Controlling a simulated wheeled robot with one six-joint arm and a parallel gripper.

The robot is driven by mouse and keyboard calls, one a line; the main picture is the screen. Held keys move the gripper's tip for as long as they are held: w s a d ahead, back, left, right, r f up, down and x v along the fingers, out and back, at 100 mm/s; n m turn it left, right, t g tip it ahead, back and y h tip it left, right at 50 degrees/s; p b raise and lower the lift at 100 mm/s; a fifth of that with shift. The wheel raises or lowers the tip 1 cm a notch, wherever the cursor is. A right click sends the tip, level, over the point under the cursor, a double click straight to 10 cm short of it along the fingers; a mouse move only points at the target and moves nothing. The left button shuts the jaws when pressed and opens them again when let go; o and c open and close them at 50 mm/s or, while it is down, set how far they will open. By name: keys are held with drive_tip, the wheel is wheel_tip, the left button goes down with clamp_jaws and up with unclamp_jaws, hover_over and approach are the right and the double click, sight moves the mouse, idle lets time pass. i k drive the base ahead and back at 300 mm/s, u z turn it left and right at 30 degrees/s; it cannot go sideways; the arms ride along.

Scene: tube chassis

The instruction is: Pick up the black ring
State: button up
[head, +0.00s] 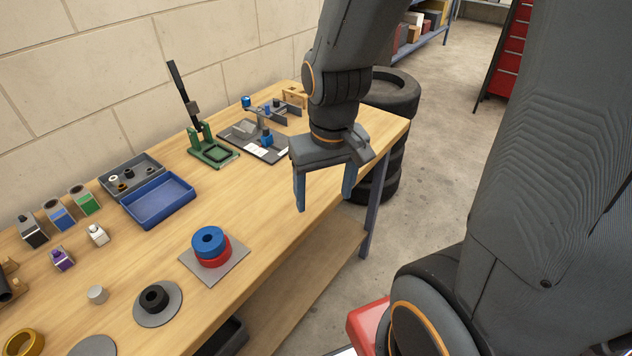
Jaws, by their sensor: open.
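The black ring (154,298) lies on a round grey disc (171,313) near the front left of the wooden bench. Its central hole faces up. My gripper (325,198) is open and empty, fingers pointing down, over the right part of the bench by its front edge. It is well to the right of the black ring and apart from it, with the blue and red rings between them.
A blue ring (208,241) sits on a red ring (213,255) on a square grey plate (232,274). A small grey cylinder (97,294) stands left of the black ring. A yellow ring (25,342), blue tray (158,208) and green press (212,153) are also on the bench (130,258).

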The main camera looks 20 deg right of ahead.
sight(153, 298)
drive_tip(key=u, duration=1.6)
